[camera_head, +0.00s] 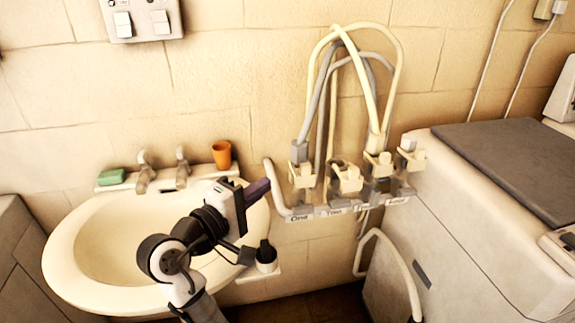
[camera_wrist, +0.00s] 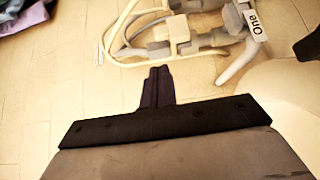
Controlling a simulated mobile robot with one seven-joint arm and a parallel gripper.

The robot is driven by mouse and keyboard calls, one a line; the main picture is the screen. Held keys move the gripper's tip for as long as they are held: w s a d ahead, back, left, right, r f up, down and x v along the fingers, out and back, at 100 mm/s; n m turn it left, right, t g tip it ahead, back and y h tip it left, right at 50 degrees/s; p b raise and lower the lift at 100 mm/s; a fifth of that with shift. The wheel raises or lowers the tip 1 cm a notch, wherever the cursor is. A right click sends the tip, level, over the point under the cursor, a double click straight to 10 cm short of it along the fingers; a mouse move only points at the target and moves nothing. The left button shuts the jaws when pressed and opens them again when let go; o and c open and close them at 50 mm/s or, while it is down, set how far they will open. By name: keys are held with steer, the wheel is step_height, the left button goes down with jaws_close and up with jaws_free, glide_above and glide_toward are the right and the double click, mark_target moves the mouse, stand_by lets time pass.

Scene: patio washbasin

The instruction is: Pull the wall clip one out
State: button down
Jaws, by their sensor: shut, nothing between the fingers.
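The "One" label (camera_head: 298,218) is on the left end of a pale pipe rack on the wall. Above it, a cream and grey clip-like fitting (camera_head: 301,176) holds a hose end. Which part is wall clip one, I cannot tell for certain. In the wrist view the "One" label (camera_wrist: 253,22) is at top right, with grey and cream fittings (camera_wrist: 180,35) to its left. My gripper (camera_head: 262,187) is just left of the rack's bent pipe, apart from the fitting. In the wrist view my gripper (camera_wrist: 158,76) has its dark fingers together, empty, pointing toward the fittings.
Several looped hoses (camera_head: 385,70) rise above the rack. A washbasin (camera_head: 62,245) is below my arm, with taps, an orange cup (camera_head: 221,154) and green soap (camera_head: 112,177) at its back. A washing machine (camera_head: 460,240) stands close on the right.

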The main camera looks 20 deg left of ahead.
mark_target(303, 158)
steer(key=p+x, duration=0.2)
steer(key=x, duration=0.8)
steer(key=shift+s+p, duration=0.1)
steer(key=shift+p, duration=0.2)
